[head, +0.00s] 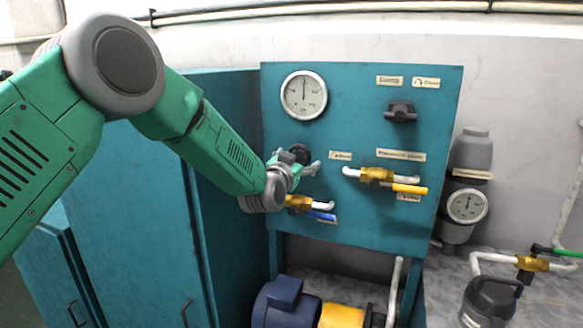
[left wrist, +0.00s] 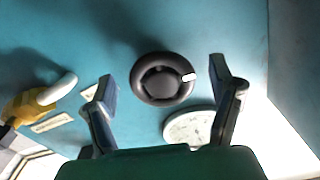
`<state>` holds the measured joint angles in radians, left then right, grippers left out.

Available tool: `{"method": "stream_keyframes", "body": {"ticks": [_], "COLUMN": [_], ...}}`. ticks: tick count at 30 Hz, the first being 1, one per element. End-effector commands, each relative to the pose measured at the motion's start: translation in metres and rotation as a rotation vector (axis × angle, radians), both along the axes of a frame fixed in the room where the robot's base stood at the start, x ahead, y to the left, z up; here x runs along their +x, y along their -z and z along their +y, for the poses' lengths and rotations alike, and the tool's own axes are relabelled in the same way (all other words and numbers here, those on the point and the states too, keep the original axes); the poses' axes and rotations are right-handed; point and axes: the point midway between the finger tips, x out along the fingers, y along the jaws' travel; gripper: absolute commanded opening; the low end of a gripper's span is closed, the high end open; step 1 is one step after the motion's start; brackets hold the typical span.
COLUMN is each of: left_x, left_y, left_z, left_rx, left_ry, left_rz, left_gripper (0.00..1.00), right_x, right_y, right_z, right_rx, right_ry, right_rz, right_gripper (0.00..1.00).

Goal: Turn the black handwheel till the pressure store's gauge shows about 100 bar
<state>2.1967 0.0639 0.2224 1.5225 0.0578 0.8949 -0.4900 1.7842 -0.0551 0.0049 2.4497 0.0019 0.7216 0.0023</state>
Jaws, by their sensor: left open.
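The black handwheel (head: 300,151) sits on the teal panel (head: 355,215) below the panel's gauge, partly hidden by my left gripper (head: 294,165). In the left wrist view the round handwheel (left wrist: 165,80), with a white mark at its rim, lies between the spread fingers of my left gripper (left wrist: 162,79). The fingers are open, one on each side, with gaps to the wheel in the picture; the depth left to it is unclear. The pressure store (head: 472,160) is a grey cylinder right of the panel. Its gauge (head: 467,205) has a needle pointing roughly up; the numbers are too small to read.
The panel gauge (head: 304,95) is above the handwheel. A second black knob (head: 401,112) is at upper right. A yellow-handled valve (head: 410,189) and a blue-handled valve (head: 320,215) stick out from the panel. A blue motor (head: 285,305) stands below.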

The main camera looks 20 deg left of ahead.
Motion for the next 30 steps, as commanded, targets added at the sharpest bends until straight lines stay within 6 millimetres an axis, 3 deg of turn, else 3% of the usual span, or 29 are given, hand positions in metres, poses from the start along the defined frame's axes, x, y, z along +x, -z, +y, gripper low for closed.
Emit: {"method": "stream_keyframes", "body": {"ticks": [16,21,30], "left_x": [-0.098,-0.110,-0.111], "left_y": [0.001,0.001,0.001], "left_z": [0.003,0.004,0.004], "left_rx": [0.001,0.001,0.000], "left_ry": [0.000,0.001,0.001], "left_rz": [0.003,0.002,0.002], "left_gripper": [0.77,0.77,0.77], "right_x": [0.001,0.001,0.003], "right_y": [0.000,0.000,0.001], "right_z": [0.000,0.000,0.000], "right_rx": [0.000,0.000,0.000], "right_ry": [0.000,0.000,0.000], "right_rz": [0.000,0.000,0.002], "right_gripper": [0.77,0.77,0.77]}}
